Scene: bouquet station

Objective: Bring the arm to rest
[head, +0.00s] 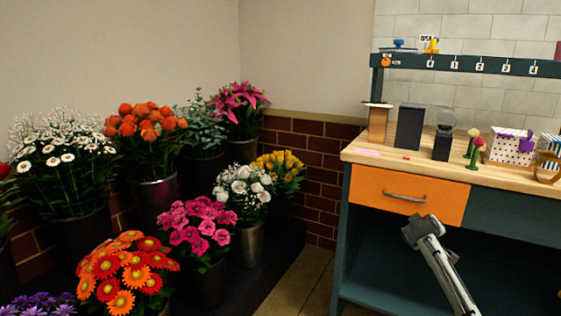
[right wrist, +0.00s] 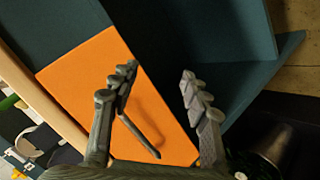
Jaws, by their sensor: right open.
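My right arm (head: 445,270) comes in from the lower right of the head view, its end in front of the workbench just below the orange drawer (head: 375,193). The fingers are not clear there. In the right wrist view my right gripper (right wrist: 158,76) is open, its two fingers apart with nothing seen held between them. The drawer front (right wrist: 85,75) is behind them, and its grey handle (right wrist: 143,134) shows near the left finger. I cannot tell from this view whether they touch. In the head view the handle (head: 405,198) is clear of the arm. My left gripper is not in view.
The wooden benchtop (head: 385,155) holds boxes, flowers and a gift box (head: 508,147). The bench's open lower shelf (head: 385,270) is on the right. Several flower buckets, including pink carnations (head: 197,228), fill the left. A floor strip (head: 300,280) is clear.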

